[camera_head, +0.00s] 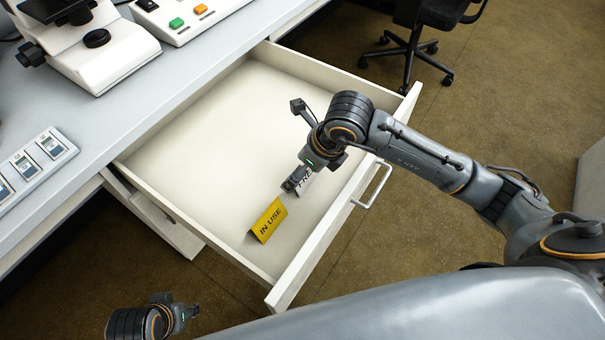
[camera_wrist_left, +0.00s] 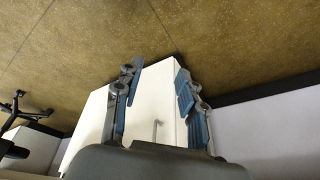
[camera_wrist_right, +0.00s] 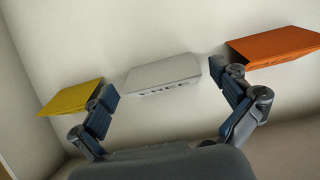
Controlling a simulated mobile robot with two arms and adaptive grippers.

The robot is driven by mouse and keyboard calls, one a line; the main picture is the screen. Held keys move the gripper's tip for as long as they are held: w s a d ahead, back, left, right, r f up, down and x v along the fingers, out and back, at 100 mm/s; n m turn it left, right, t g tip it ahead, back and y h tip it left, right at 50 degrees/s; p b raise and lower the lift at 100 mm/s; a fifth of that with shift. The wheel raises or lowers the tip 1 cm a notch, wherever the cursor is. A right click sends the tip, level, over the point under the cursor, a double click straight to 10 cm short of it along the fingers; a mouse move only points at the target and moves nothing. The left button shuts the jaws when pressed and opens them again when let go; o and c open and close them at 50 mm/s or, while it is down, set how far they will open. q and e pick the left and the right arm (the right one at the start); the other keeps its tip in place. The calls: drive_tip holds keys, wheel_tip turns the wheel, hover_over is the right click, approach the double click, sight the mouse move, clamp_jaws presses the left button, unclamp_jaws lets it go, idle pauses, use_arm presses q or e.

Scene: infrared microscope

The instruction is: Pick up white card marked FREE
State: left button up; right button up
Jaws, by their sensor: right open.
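The white card marked FREE (camera_head: 307,181) stands tent-folded in the open drawer, partly hidden by my right gripper (camera_head: 296,182) in the head view. In the right wrist view the white card (camera_wrist_right: 163,75) lies between and slightly beyond the two spread fingers of my right gripper (camera_wrist_right: 168,87). The fingers are open and empty; I cannot tell whether one touches the card. My left gripper (camera_head: 180,312) is low at the bottom left of the head view, outside the drawer. In the left wrist view its fingers (camera_wrist_left: 157,84) are apart with nothing between them.
A yellow IN USE card (camera_head: 267,220) stands close to the white one. An orange card (camera_wrist_right: 275,47) stands on the other side in the right wrist view. The drawer's front wall (camera_head: 330,215) and handle (camera_head: 371,186) lie beneath or beside my right arm. The drawer's back is clear.

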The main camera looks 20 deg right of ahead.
drive_tip(key=shift+c, duration=0.4)
drive_tip(key=c, duration=0.6)
